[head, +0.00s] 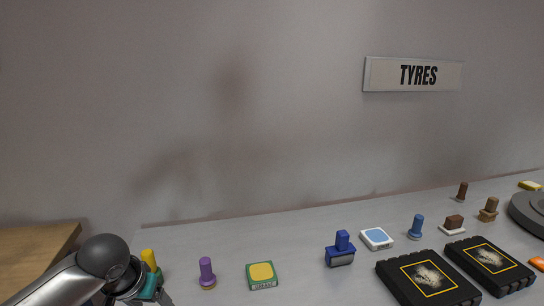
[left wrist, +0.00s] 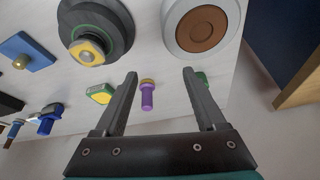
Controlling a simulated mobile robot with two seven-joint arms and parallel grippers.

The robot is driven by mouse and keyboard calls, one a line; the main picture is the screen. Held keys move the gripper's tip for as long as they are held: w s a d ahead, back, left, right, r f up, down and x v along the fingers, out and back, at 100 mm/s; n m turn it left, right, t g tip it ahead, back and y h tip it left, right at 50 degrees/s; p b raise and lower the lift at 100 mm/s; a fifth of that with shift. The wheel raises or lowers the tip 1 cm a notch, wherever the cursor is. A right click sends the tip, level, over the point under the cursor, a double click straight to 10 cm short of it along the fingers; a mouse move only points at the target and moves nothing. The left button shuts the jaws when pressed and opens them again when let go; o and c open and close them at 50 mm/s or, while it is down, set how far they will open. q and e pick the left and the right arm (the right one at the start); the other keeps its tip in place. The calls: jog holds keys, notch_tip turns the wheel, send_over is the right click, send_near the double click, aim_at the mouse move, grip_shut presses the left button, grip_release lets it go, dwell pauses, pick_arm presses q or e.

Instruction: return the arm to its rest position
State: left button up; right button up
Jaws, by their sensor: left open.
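My left arm (head: 75,277) comes in at the lower left of the head view. Its gripper is mostly out of the picture below the bottom edge. My right gripper is in neither view.
The bench (head: 300,250) holds a blue stamp-like piece (head: 340,249), a white and blue box (head: 376,238) and two black cases (head: 428,279). Round discs (left wrist: 201,28) show in the wrist view. A wooden surface (head: 35,248) stands at left. A TYRES sign (head: 413,75) hangs on the wall.

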pick_arm(q)
jog(key=s+d+f+m, duration=0.1)
jog(key=s+d+f, duration=0.1)
jog(key=s+d, duration=0.1)
jog(key=s+d+f+m+h, duration=0.1)
jog(key=s+d+f, duration=0.2)
jog(key=s+d, duration=0.1)
jog(key=s+d+f+m+h, duration=0.1)
jog(key=s+d+f, duration=0.1)
jog(key=s+d, duration=0.2)
jog(key=shift+s+f, duration=0.35)
jog(key=shift+s, duration=0.45)
jog(key=s+a+f+n+y, duration=0.1)
jog(key=s+a+f, duration=0.15)
jog(key=s, duration=0.95)
notch_tip(320, 180, down, 22)
jog(key=s+g, duration=0.2)
jog(key=s, duration=0.1)
jog(key=s+a+f+g, duration=0.1)
jog(key=s+a+f, duration=0.2)
jog(key=s+f, duration=1)
jog(key=shift+s+y, duration=0.4)
jog(key=shift+s, duration=0.2)
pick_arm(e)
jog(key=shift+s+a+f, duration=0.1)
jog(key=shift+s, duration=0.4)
pick_arm(q)
jog(key=shift+f, duration=0.1)
